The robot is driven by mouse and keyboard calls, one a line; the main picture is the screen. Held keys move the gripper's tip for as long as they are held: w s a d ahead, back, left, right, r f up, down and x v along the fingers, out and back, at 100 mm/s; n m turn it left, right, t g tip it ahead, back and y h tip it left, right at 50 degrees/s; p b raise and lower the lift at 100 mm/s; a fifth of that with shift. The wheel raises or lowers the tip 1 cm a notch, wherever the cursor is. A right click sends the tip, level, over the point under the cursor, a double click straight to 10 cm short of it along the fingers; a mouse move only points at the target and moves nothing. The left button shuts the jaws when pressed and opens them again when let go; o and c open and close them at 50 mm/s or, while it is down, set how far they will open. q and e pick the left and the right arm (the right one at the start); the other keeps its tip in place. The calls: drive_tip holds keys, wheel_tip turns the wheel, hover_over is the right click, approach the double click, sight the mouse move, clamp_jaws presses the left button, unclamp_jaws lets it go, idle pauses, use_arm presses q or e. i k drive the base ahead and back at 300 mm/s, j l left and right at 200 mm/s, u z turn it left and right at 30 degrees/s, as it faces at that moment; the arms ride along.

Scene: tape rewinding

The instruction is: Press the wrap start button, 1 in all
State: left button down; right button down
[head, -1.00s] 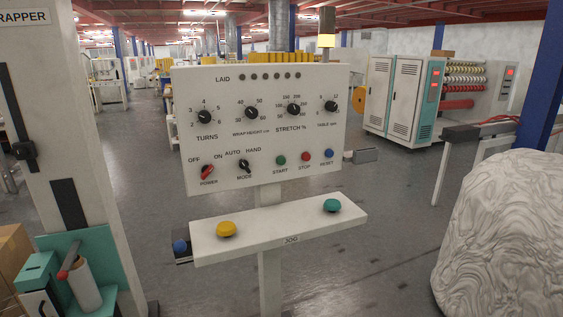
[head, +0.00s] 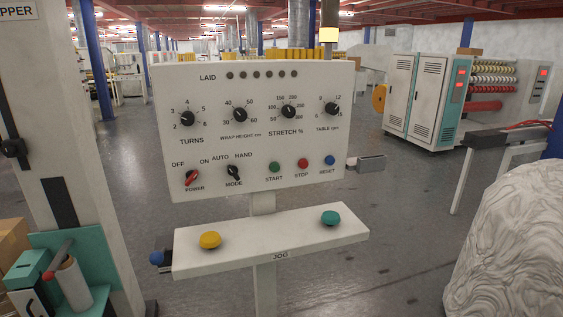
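The white control panel (head: 250,95) stands upright in the middle of the head view. The green START button (head: 274,167) is in its lower row, left of the red STOP button (head: 303,164) and the blue RESET button (head: 329,160). The red POWER knob (head: 191,178) and black MODE knob (head: 233,172) are at the lower left. Four-dial labels read TURNS, WRAP HEIGHT, STRETCH and TABLE. The LAID lamps (head: 262,75) look dark. Neither gripper is in view, and nothing covers the START button.
A JOG shelf (head: 280,243) juts out below the panel with a yellow button (head: 209,240) and a teal button (head: 330,218). A pale column (head: 75,120) stands at left. A large white wrapped bulk (head: 515,245) fills the lower right.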

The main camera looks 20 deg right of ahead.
sight(274, 167)
drive_tip(key=i+l+u, duration=0.1)
drive_tip(key=l, duration=0.45)
drive_tip(key=i+l+u, duration=0.15)
drive_tip(key=l, duration=0.45)
drive_tip(key=l+u, duration=0.1)
drive_tip(key=l, duration=0.45)
